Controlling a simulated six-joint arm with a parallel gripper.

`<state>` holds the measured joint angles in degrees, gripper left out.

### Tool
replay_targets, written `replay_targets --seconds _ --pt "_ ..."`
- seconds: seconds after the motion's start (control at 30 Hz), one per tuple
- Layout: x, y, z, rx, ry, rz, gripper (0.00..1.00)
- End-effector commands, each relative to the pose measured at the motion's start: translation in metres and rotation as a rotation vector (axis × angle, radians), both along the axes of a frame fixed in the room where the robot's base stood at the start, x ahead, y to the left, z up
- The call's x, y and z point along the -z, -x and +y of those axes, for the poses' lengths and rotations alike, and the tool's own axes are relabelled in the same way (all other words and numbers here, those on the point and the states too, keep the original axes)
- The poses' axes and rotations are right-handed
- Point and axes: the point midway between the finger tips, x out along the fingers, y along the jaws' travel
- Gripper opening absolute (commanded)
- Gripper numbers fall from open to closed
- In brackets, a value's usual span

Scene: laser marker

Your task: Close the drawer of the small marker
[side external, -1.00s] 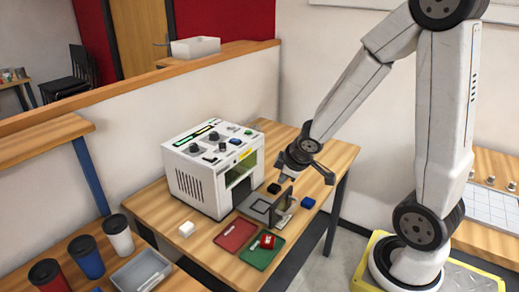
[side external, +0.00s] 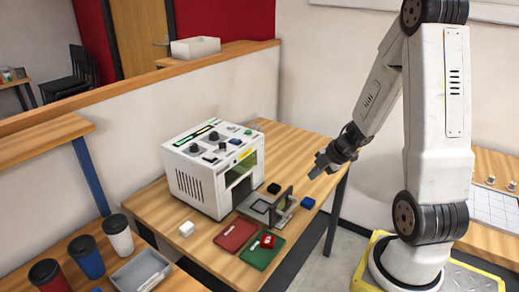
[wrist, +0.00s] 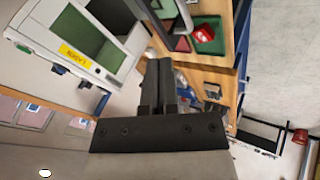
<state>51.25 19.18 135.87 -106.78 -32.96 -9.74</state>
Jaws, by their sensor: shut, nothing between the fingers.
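The small marker (side external: 212,165) is a white box with knobs on top, standing on the wooden table; in the wrist view it (wrist: 75,40) shows at upper left with its yellow label. The drawer (side external: 265,208), a grey tray with an upright front plate, sticks out of the marker toward the arm. In the wrist view the drawer (wrist: 168,12) is at the top, partly cut off. My gripper (side external: 318,172) is shut and empty, in the air to the right of the drawer and apart from it. In the wrist view my gripper (wrist: 158,75) points up the picture.
A red tray (side external: 235,234) and a green tray (side external: 262,252) with a red block (side external: 268,241) lie in front of the drawer. A blue block (side external: 308,202) and a black block (side external: 273,188) sit close beside it. A white block (side external: 186,229) lies left.

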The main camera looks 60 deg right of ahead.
Motion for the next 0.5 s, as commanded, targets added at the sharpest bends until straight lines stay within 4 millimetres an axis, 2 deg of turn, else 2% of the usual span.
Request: replay_targets --seconds 0.1,0.3,0.5 --pt "0.007 0.021 -0.005 -0.091 -0.023 0.019 0.0" --pt "0.014 0.05 -0.006 -0.217 -0.063 0.046 0.0" --pt "0.016 0.062 -0.006 -0.266 -0.081 0.058 0.0"
